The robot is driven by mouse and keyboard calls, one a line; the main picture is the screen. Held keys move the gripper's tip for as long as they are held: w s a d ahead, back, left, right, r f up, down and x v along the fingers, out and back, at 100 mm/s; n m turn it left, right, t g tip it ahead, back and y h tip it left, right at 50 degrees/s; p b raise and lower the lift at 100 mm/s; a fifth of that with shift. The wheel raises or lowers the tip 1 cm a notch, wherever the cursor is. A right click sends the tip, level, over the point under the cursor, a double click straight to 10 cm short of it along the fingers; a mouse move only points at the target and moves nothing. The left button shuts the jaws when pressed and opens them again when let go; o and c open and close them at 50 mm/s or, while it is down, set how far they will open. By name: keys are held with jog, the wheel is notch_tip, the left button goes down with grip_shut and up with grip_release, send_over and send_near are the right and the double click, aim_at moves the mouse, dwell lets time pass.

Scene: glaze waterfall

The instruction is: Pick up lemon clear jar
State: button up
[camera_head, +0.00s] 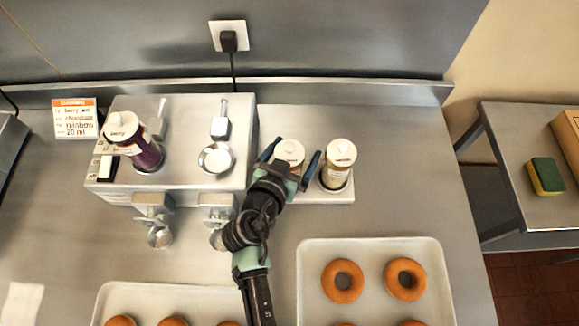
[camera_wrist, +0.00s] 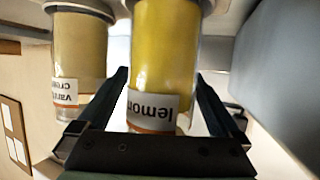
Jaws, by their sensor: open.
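The lemon clear jar (camera_wrist: 162,60) stands between the fingers of my gripper (camera_wrist: 163,100) in the wrist view. It holds yellow filling and has a white label reading "lemon". In the head view its pale lid (camera_head: 290,151) shows between the two dark fingers of my gripper (camera_head: 289,157), and my arm hides most of its body. My gripper is open around the jar, with a visible gap on its left side. Contact on the right side cannot be told.
A pale cream jar (camera_head: 338,165) stands close to the right of the gripper; it also shows in the wrist view (camera_wrist: 80,50). A steel dispenser (camera_head: 190,115) with a berry jar (camera_head: 135,140) is to the left. A doughnut tray (camera_head: 375,253) lies in front.

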grip_shut()
jog(key=shift+r, duration=0.1)
dwell(0.4)
